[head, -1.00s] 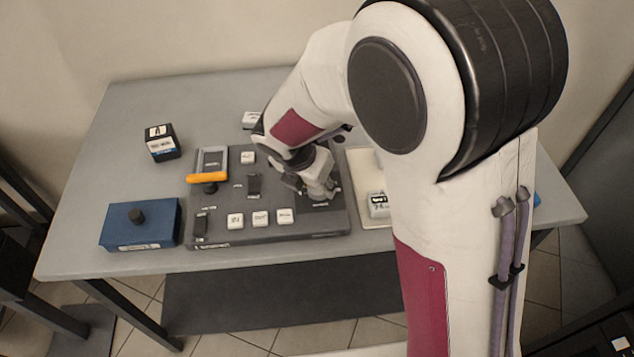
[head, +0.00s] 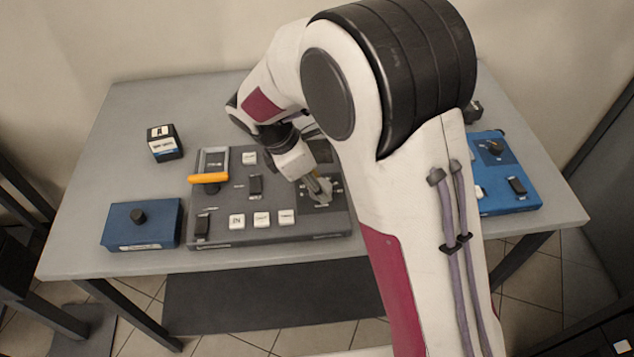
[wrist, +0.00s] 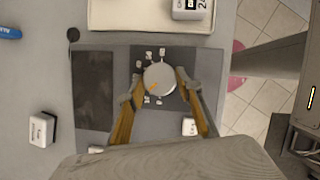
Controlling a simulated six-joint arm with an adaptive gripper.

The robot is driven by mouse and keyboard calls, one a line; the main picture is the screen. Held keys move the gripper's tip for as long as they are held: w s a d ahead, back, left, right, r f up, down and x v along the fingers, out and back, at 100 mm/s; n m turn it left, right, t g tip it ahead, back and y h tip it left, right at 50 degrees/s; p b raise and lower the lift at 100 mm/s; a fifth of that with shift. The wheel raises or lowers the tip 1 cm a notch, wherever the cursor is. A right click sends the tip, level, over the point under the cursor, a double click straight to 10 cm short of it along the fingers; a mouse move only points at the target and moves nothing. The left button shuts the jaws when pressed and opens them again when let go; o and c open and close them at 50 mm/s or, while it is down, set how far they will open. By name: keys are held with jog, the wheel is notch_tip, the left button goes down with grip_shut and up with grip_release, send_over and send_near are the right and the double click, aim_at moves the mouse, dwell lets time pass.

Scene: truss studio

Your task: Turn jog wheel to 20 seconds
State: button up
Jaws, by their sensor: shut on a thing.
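The jog wheel (wrist: 160,78) is a round, pale grey disc with a small orange mark at its lower left in the wrist view. It sits on a dark square plate with small white labels around it. My gripper (wrist: 155,86) has one finger on each side of the wheel and is shut on it. In the head view my gripper (head: 320,190) is over the right part of the dark grey control panel (head: 225,236), and the wheel is mostly hidden by it. The label numbers are too small to read.
The panel has white buttons (head: 261,220), a black switch (head: 202,225) and an orange-handled lever (head: 208,178). A blue box (head: 155,232) with a knob stands left, a black cube (head: 163,143) behind it. A blue panel (head: 510,165) lies right, beyond my arm.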

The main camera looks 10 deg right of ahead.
jog(key=shift+m, duration=0.4)
jog(key=o, duration=1.1)
jog(key=shift+n, duration=0.3)
